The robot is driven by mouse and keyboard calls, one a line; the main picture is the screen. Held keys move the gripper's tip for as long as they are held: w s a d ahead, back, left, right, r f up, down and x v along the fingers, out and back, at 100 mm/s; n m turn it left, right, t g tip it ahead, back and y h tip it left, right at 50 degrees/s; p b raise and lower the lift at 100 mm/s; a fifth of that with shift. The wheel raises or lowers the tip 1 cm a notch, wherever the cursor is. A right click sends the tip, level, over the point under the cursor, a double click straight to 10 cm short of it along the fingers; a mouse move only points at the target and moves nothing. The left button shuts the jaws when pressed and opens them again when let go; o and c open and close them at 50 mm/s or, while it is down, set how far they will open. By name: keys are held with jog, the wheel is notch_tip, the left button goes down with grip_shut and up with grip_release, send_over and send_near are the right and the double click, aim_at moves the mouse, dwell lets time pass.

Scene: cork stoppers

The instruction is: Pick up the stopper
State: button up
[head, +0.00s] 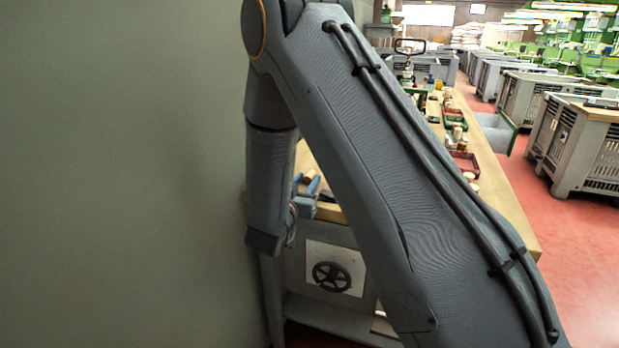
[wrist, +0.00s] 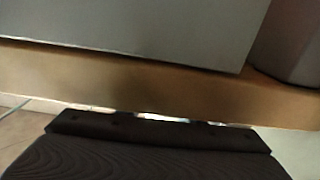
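My gripper (head: 306,187) is in the head view, left of centre, at the near left end of the wooden workbench (head: 510,205). Its bluish fingers are small and partly hidden behind my arm. A small brown piece (head: 309,176), possibly a cork stopper, shows by the fingertips; I cannot tell whether it is between them or behind them. Other small pale, cork-like pieces (head: 469,176) stand farther right on the bench. My large arm link hides much of the bench. No stopper can be made out in the wrist view, which shows large grey surfaces and a brown band (wrist: 150,85).
A plain grey-green wall (head: 120,180) fills the left, close to my arm. A dark red tray (head: 465,163) and other small items stand along the bench. Grey slatted crates (head: 585,145) stand on the red floor (head: 580,250) to the right, with open floor in front.

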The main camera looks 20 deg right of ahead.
jog(key=c, duration=0.9)
grip_shut()
jog(key=shift+r, duration=0.15)
